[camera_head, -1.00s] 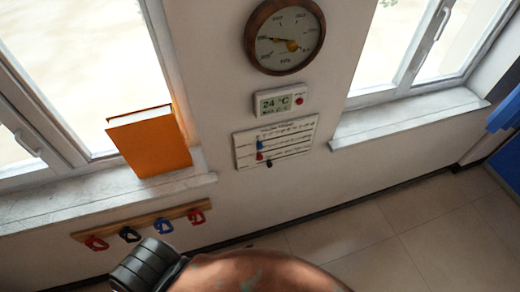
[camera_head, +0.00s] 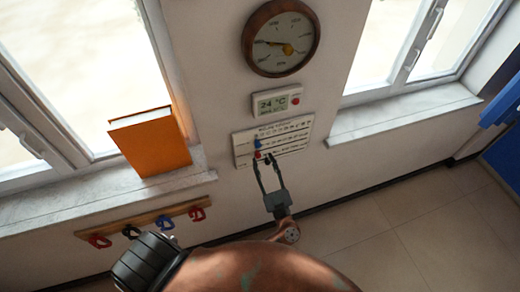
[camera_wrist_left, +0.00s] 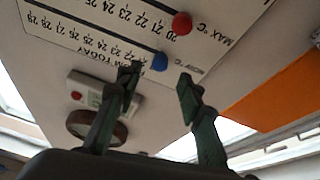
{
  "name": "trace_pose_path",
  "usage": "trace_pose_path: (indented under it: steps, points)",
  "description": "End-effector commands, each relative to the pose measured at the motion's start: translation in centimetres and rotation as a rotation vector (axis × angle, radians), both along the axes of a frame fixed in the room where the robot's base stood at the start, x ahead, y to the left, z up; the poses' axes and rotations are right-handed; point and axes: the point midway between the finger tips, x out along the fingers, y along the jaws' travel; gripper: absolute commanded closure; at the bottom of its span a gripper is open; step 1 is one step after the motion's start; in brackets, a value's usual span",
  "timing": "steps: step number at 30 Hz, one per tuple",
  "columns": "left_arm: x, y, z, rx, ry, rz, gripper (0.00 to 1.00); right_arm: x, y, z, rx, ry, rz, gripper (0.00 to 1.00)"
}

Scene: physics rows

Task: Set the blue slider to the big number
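The white slider panel (camera_head: 288,133) is on the wall under the thermostat, with printed number rows. The blue slider (camera_head: 258,143) sits near the left end of its row. It also shows in the wrist view (camera_wrist_left: 160,62), where the printed numbers run off to its left. A red slider (camera_head: 257,155) sits just below it, and also shows in the wrist view (camera_wrist_left: 182,24). My left gripper (camera_head: 264,159) is open in front of the lower panel. In the wrist view its two fingers (camera_wrist_left: 159,84) straddle the blue slider's line of sight; contact cannot be told. My right gripper is not in view.
A thermostat (camera_head: 277,101) and a round dial (camera_head: 281,38) hang above the panel. An orange book (camera_head: 150,141) stands on the left sill. A wooden rail (camera_head: 150,218) with coloured hooks is lower left. The wall right of the panel is clear.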

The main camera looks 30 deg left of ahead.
Motion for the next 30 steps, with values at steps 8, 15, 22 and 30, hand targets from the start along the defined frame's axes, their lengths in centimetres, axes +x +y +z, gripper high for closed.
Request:
trace_pose_path:
  steps: [8, 15, 22, 30]
  points:
    - [2.5, 3.0, 1.8, 0.004, -0.002, -0.002, 0.65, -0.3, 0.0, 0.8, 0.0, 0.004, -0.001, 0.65]
    - [3.1, 3.9, 2.0, 0.002, 0.0, -0.003, 0.65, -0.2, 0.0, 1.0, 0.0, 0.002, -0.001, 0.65]
    - [3.1, 3.9, 2.0, 0.003, 0.0, -0.001, 0.67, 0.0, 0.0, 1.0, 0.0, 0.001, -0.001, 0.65]
    - [3.1, 3.9, 2.0, 0.003, 0.0, -0.001, 0.86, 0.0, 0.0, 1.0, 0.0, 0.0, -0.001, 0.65]
